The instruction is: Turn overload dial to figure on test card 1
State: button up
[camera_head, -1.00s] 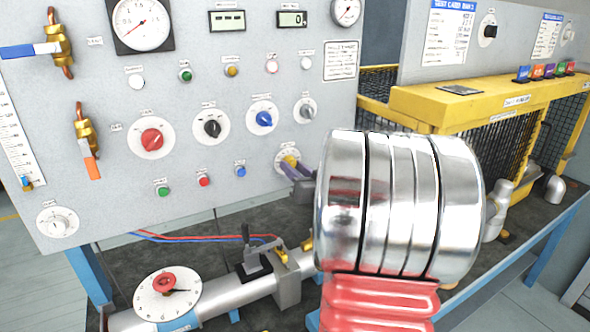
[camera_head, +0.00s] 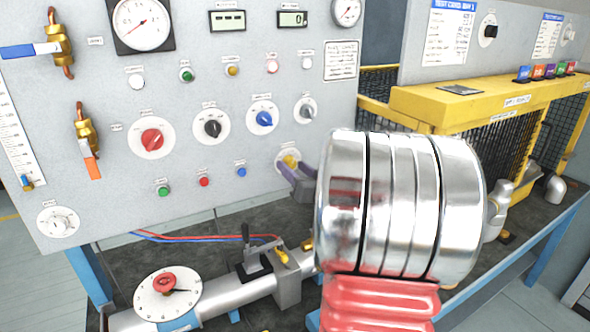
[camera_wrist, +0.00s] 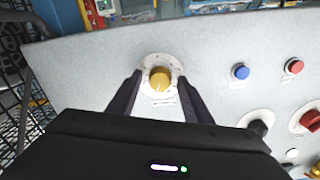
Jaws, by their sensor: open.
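A yellow knob on a round white dial plate (camera_head: 290,161) sits low on the right of the grey panel. It also shows in the wrist view (camera_wrist: 160,79). Its label and figures are too small to read, so I cannot tell if it is the overload dial. My gripper (camera_wrist: 160,82) is open, with one dark finger on each side of the knob in that view and gaps between. In the head view my gripper (camera_head: 298,178) is just in front of the dial. Test card 1 (camera_head: 450,32) hangs at the upper right; its figures are not legible.
Red (camera_head: 152,139), black (camera_head: 212,128) and blue (camera_head: 264,118) dials sit above left of the yellow one. A blue button (camera_wrist: 241,71) is near it. A pipe with a clamp (camera_head: 285,285) lies below. A yellow guard (camera_head: 470,100) stands to the right.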

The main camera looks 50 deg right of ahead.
jog(key=v, duration=1.3)
jog(key=shift+s, duration=0.35)
jog(key=w+a+r+n+g+h, duration=0.15)
jog(key=w+a+r+g, duration=0.25)
jog(key=w+a, duration=0.55)
jog(key=s+a+f+n+g+y, duration=0.1)
jog(key=s+a+f+g+y, duration=0.1)
jog(key=s+a, duration=0.3)
jog(key=s+a+f+n+g+y, duration=0.2)
jog(key=s+a+f+g, duration=0.1)
jog(key=a, duration=1)
jog(key=s+a+f+n+g+y, duration=0.2)
jog(key=s+a+f+y, duration=0.1)
jog(key=s+a+f, duration=0.2)
jog(key=s+a, duration=0.2)
jog(key=a, duration=0.2)
jog(key=shift+s+a+g, duration=0.25)
jog(key=shift+g, duration=0.05)
jog(key=shift+f, duration=0.1)
jog(key=shift+c, duration=0.5)
